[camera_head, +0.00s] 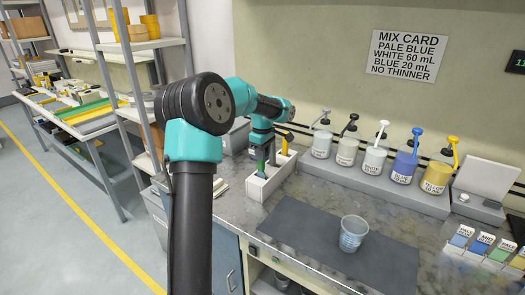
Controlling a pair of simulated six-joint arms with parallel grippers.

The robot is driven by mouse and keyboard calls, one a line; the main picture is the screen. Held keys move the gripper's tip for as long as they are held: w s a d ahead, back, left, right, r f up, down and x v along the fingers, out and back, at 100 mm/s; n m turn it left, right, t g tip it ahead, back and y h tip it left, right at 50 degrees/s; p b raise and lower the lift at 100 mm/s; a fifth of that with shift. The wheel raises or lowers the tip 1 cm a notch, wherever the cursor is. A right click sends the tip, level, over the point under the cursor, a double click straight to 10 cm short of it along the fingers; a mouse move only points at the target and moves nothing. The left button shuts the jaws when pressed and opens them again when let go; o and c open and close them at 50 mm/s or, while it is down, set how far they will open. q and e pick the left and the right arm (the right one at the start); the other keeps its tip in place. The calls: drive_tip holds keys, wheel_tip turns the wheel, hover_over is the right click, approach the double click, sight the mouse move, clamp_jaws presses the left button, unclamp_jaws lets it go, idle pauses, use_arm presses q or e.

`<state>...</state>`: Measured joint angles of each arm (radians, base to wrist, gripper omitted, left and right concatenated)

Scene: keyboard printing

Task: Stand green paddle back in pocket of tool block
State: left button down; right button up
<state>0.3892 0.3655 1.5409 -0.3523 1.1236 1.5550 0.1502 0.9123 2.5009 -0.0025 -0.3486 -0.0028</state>
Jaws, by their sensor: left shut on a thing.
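My left gripper (262,143) points down over the white tool block (256,190) on the counter's left part. It is shut on the green paddle (261,165), which is upright and partly hidden by the gripper. The paddle's lower end is at the block's top; I cannot tell how deep it sits in a pocket. An orange-handled tool (287,142) stands in the block just right of the gripper. My right gripper is out of view.
A clear cup (353,234) stands on the dark mat (300,225). Several pump bottles, including a blue one (405,165), line a grey ledge along the wall. Colour cards (480,245) stand at the right. The mat left of the cup is clear.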

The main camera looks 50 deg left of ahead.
use_arm(q)
drive_tip(key=shift+f, duration=0.1)
drive_tip(key=c, duration=0.9)
unclamp_jaws()
drive_tip(key=shift+r, duration=4.55)
wheel_tip(320, 180, up, 17)
drive_tip(key=shift+r, duration=0.2)
drive_tip(key=shift+f, duration=0.1)
drive_tip(key=shift+f, duration=6.6)
